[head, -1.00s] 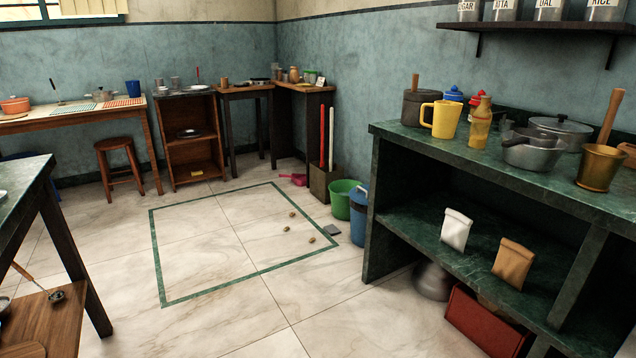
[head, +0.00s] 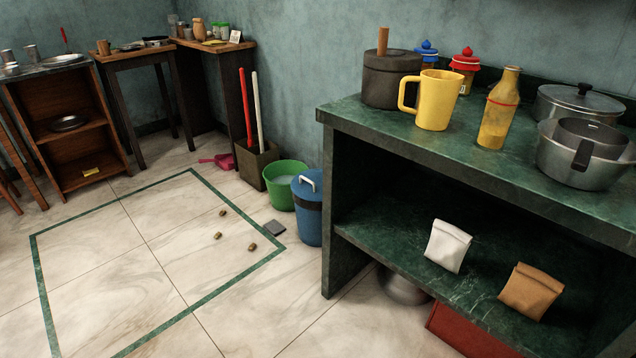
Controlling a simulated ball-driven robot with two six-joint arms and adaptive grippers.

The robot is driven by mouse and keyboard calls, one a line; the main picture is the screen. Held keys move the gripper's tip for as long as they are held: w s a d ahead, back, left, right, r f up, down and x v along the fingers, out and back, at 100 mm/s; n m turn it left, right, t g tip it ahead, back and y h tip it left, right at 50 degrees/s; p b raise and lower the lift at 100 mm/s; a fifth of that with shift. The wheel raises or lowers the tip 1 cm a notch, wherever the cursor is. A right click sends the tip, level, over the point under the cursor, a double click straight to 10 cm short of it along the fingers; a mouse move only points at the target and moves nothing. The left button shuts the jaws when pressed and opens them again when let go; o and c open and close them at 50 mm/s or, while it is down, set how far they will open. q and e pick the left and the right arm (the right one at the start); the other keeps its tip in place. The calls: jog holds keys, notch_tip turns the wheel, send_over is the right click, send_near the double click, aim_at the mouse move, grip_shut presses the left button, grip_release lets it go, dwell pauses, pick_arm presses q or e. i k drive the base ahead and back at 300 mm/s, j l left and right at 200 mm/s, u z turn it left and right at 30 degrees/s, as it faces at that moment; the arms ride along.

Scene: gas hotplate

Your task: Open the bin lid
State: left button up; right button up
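The blue bin (head: 309,212) stands on the floor in the head view, just left of the green stone counter. Its lid (head: 307,184) is blue with a white handle and sits on top, looking closed. The counter's left end stands close beside the bin. Neither of my grippers shows in the head view.
A green bucket (head: 286,184) stands touching or very near the bin's left side. Behind it is a brown box (head: 256,163) holding red and white poles. The counter (head: 450,165) fills the right side. Open floor lies at left.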

aim_at(307, 185)
jog(key=i+j+z, duration=0.2)
jog(key=i+j, duration=1)
jog(key=j, duration=0.1)
